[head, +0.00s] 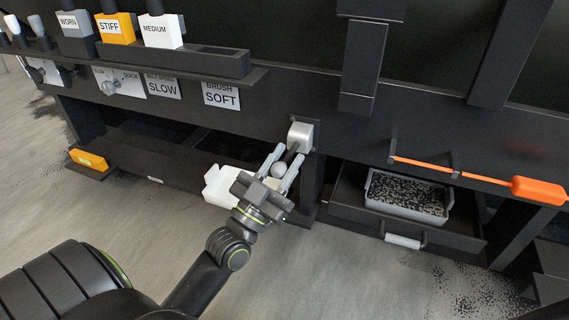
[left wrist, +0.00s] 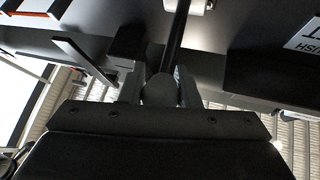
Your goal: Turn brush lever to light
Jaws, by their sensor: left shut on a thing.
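In the left wrist view the dark lever rod (left wrist: 176,38) runs up from the knob (left wrist: 160,90) between the fingers. A sign reading BRUSH SOFT (head: 221,95) is on the panel to the left of the lever. I see no "light" mark near the lever. My right gripper is not in view.
A drawer (head: 350,207) at the right holds a grey bin (head: 369,189) of dark granules. An orange-handled tool (head: 539,190) rests above it. STIFF (head: 118,33) and MEDIUM (head: 162,36) blocks stand on the upper shelf.

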